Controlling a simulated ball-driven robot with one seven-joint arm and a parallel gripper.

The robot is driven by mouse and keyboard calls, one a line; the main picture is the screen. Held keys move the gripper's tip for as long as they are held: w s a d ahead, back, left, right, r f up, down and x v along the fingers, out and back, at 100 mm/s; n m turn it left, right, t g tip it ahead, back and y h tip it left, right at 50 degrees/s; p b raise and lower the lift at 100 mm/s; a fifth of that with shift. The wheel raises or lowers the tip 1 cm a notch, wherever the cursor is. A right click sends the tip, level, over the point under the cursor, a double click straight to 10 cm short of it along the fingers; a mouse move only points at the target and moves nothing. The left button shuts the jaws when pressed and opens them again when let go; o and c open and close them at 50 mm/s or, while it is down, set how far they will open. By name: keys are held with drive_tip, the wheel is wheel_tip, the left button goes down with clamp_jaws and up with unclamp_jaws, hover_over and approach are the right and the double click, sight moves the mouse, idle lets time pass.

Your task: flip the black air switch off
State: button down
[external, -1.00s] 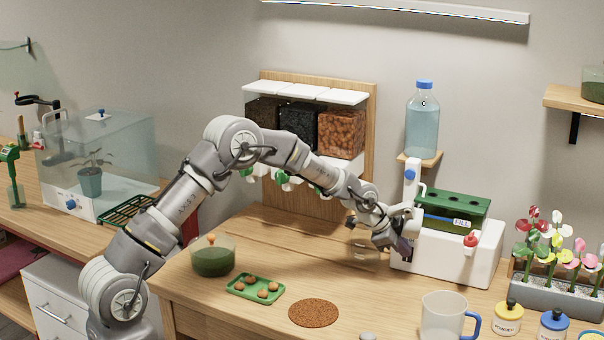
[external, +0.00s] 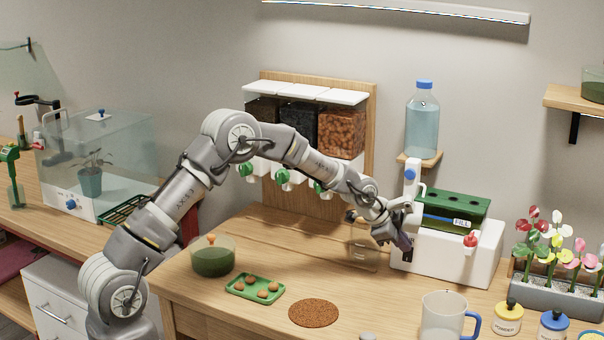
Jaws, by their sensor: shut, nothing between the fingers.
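My gripper (external: 406,245) is shut and empty. It is at the left end of the front of the white hydroponic-like unit (external: 462,262), which has a green tank (external: 455,208) with a "FILL" label on top. I cannot make out the black air switch; the dark fingertips cover that part of the unit's front, so the switch may be behind them. Whether the fingertips touch the unit cannot be told. A red knob (external: 470,240) on the unit's front and a blue knob (external: 410,174) on its white post are in plain view.
A water bottle (external: 422,120) stands on a small shelf behind the unit. A clear jug (external: 443,316) and a potted flower box (external: 557,285) are at the right. A green tray (external: 255,289) and brown round mat (external: 314,313) lie left, with bare table between.

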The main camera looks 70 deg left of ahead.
drive_tip(key=d+p+v, duration=0.1)
drive_tip(key=p+v, duration=0.2)
drive_tip(key=v, duration=0.9)
drive_tip(key=shift+w, duration=0.1)
